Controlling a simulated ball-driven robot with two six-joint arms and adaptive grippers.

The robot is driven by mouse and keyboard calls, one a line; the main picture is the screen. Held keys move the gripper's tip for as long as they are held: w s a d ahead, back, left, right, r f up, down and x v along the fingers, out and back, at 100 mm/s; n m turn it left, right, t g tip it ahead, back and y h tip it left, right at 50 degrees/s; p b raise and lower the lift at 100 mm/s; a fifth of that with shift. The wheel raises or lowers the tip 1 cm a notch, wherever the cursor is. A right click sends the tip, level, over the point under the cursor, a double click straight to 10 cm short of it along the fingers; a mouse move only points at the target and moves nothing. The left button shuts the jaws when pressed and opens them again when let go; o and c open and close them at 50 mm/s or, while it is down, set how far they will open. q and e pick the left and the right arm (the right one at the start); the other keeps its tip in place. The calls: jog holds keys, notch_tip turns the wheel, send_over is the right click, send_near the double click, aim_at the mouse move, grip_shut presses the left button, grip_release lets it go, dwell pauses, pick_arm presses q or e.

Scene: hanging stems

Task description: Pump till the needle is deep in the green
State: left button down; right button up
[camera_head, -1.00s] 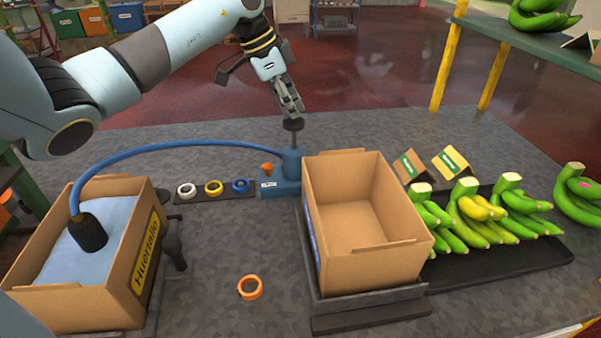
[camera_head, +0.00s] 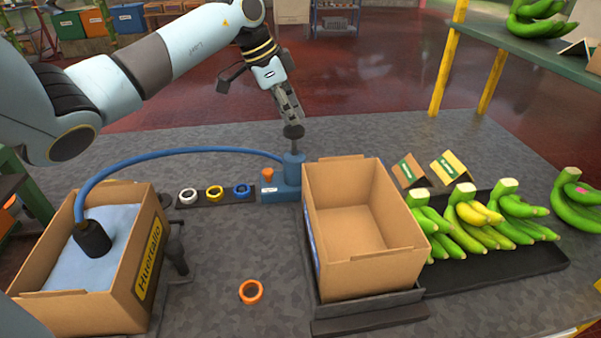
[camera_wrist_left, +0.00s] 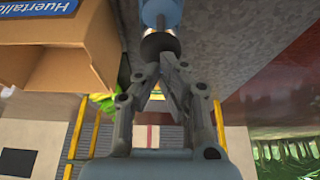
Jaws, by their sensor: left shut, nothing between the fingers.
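The blue pump (camera_head: 291,172) stands on the grey table, left of the empty cardboard box. Its dark plunger knob (camera_head: 293,132) is low, close above the blue body. My left gripper (camera_head: 290,117) is shut and empty, with its fingertips against the top of the knob. The wrist view also shows the shut fingers (camera_wrist_left: 158,78) at the dark knob (camera_wrist_left: 158,46). A blue hose (camera_head: 170,152) runs from the pump to a black fitting (camera_head: 92,238) on a pale blue bag (camera_head: 110,225) in the left box. No needle is readable. My right gripper is out of view.
The empty cardboard box (camera_head: 395,265) stands right of the pump, with bananas (camera_head: 470,225) beyond it. White, yellow and blue rings lie on a dark strip (camera_head: 215,199). An orange ring (camera_head: 251,291) lies on open table in front.

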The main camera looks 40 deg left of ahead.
aim_at(291, 127)
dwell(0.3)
pick_arm(q)
jog(key=shift+f+b, duration=0.9)
jog(key=shift+f, duration=0.75)
notch_tip(291, 127, up, 4)
jog(key=p, duration=0.4)
jog(key=shift+f, duration=0.4)
jog(key=shift+f+b, duration=1)
jog(key=shift+f, duration=0.6)
notch_tip(291, 127, up, 4)
jog(key=p, duration=0.4)
jog(key=shift+f, duration=0.4)
